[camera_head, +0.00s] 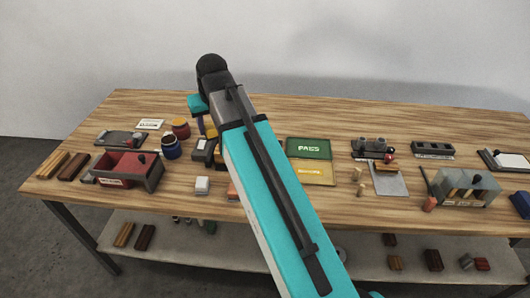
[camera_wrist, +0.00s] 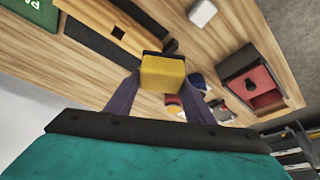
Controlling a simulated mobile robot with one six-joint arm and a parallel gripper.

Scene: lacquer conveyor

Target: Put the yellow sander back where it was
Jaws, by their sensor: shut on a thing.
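The yellow sander (camera_wrist: 163,73) is between the two purple fingers of my gripper (camera_wrist: 163,90) in the wrist view, and the gripper is shut on it. Its yellow face shows, with a dark edge on its far side. In the head view, my gripper (camera_head: 207,128) is over the left-middle of the table, near the jars, and only a little of the sander (camera_head: 211,123) shows beside a purple finger. My own arm hides much of the table's middle. I cannot tell how high the sander is above the wood.
A red jar (camera_head: 180,127) and a blue jar (camera_head: 171,149) stand left of my gripper. An open red-lined box (camera_head: 153,176), a white block (camera_head: 202,187) and a dark grey item (camera_head: 201,152) are nearby. Green (camera_head: 308,148) and yellow (camera_head: 312,173) panels lie right of the arm.

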